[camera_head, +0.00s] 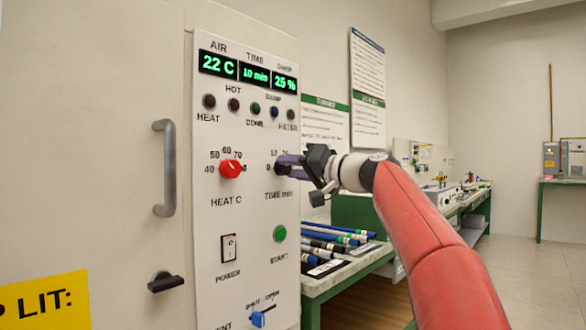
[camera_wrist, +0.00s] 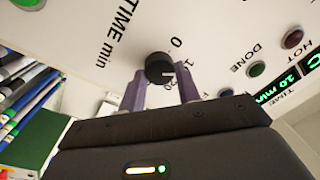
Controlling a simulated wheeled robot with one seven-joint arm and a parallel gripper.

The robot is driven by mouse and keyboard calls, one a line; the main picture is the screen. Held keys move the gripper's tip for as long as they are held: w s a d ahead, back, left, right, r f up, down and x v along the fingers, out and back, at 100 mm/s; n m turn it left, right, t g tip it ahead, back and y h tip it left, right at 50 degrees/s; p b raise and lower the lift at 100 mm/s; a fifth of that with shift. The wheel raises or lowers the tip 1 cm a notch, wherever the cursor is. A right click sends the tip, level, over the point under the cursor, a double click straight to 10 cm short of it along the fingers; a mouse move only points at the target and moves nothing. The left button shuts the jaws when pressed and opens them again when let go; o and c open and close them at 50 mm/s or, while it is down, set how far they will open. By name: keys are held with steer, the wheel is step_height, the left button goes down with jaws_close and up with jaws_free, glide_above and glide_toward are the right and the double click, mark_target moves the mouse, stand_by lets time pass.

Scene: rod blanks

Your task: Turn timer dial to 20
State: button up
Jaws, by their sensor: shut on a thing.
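The timer dial (camera_wrist: 158,67) is a black knob on the white control panel (camera_head: 207,275), above the TIME min label. My gripper (camera_wrist: 160,80) is shut on it, with one purple finger on each side. The dial's white mark points to the side of the 10. The 0 and part of the 20 also show around it. In the head view, my gripper (camera_head: 282,164) reaches the panel from the right, and the fingers hide most of the dial and its scale. The green TIME display (camera_head: 255,75) reads 10 min.
A red HEAT C knob (camera_head: 230,169) sits left of the timer dial, and a green START button (camera_head: 280,233) below it. A grey door handle (camera_head: 165,168) stands out at the left. Several rods (camera_head: 335,238) lie on a bench at the right.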

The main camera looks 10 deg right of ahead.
steer(key=m+p, duration=0.1)
steer(key=m, duration=0.6)
steer(key=m+h+p, duration=0.1)
steer(key=m+p, duration=0.1)
steer(key=m, duration=0.4)
steer(key=shift+f+t, duration=0.15)
steer(key=shift+t, duration=0.25)
steer(key=o, duration=1)
steer(key=shift+c, duration=0.2)
steer(key=shift+s+f, duration=0.1)
steer(key=b+v, duration=0.2)
steer(key=v, duration=0.5)
steer(key=shift+s+d+b, duration=0.25)
steer(key=shift+b, duration=0.05)
